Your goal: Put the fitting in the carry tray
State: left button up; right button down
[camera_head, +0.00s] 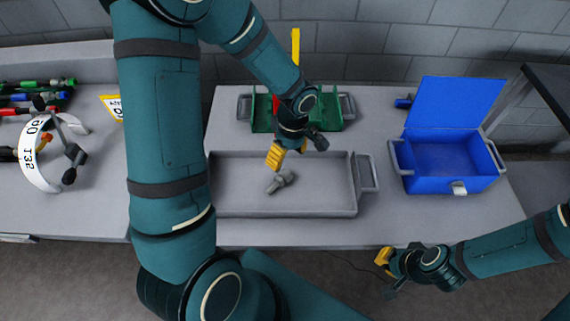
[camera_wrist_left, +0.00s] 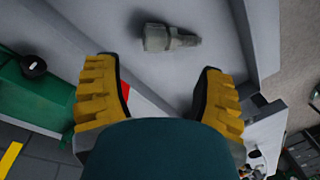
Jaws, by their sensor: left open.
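The fitting (camera_head: 280,181), a small grey stepped metal piece, lies on its side on the floor of a shallow grey tray (camera_head: 310,212). This tray has a loop handle at its right end. In the left wrist view the fitting (camera_wrist_left: 170,38) lies beyond the fingertips, touched by neither finger. My left gripper (camera_head: 288,152) is open and empty above the back part of the tray; its yellow fingers stand wide apart in the wrist view (camera_wrist_left: 158,95). My right gripper (camera_head: 385,272) is in front of the table, apart from everything, its fingers apparently spread and empty.
A green container (camera_head: 262,119) with side handles stands behind the tray, partly hidden by my left arm. A blue box (camera_head: 450,175) with its lid raised stands at the right. Markers (camera_head: 45,84) and a numbered white band (camera_head: 32,160) lie at the left.

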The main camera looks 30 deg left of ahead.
pick_arm(q)
jog(key=shift+w+d+r+p, duration=0.1)
jog(key=shift+w+r+p, duration=0.1)
jog(key=shift+r, duration=0.9)
jog(key=shift+w+r+p, duration=0.1)
jog(key=shift+r+p, duration=0.05)
jog(key=shift+r, duration=0.95)
pick_arm(e)
jog(key=shift+r, duration=0.45)
